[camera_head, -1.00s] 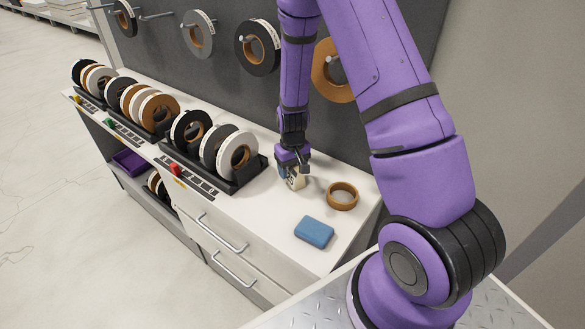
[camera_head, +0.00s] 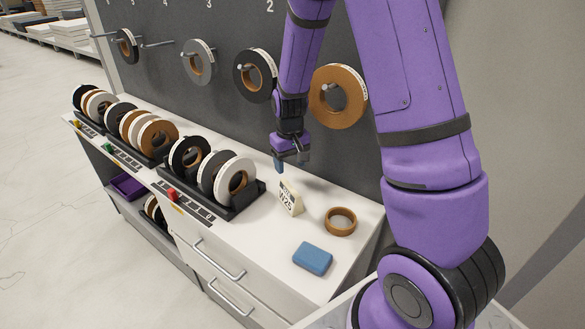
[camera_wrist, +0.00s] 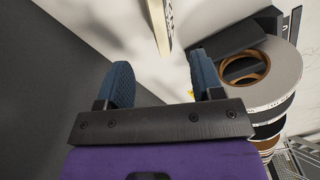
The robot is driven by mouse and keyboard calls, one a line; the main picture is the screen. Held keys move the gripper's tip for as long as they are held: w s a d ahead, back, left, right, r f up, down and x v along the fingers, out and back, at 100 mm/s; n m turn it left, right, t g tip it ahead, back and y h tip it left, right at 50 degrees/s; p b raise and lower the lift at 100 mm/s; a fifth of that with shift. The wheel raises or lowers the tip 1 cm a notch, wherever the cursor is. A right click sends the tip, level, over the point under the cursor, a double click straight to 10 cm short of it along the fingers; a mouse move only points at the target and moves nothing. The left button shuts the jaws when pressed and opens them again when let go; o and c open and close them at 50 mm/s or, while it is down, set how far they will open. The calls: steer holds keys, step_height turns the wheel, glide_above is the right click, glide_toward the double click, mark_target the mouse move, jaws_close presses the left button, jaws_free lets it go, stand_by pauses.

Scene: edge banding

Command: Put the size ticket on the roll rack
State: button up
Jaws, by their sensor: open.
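The size ticket (camera_head: 290,198) is a small cream block with dark lettering that seems to read W25. It stands on the white counter, right of the nearest black roll rack (camera_head: 246,201) and apart from it. That rack holds several upright rolls. My gripper (camera_head: 291,161) is open and empty, above and behind the ticket. In the wrist view, the ticket (camera_wrist: 161,28) shows edge-on at the top, beyond the blue fingertips of my gripper (camera_wrist: 160,82), and rack rolls (camera_wrist: 270,75) show at the right.
A brown tape ring (camera_head: 341,221) and a blue block (camera_head: 313,258) lie on the counter (camera_head: 265,243) to the right. Large rolls hang on pegs on the grey back panel (camera_head: 225,30).

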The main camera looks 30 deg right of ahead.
steer(key=s+a+r+t, duration=0.15)
steer(key=s+r, duration=0.35)
steer(key=r, duration=0.5)
steer(key=s+a+r+t, duration=0.15)
steer(key=s+r, duration=0.25)
steer(key=r, duration=0.6)
steer(key=s+a+r+t, duration=0.1)
steer(key=s+r, duration=0.3)
steer(key=s, duration=0.4)
steer(key=s+a+r+t, duration=0.1)
steer(key=s+r, duration=0.3)
steer(key=s, duration=0.4)
steer(key=shift+s+r+n, duration=0.3)
steer(key=shift+s+r, duration=0.1)
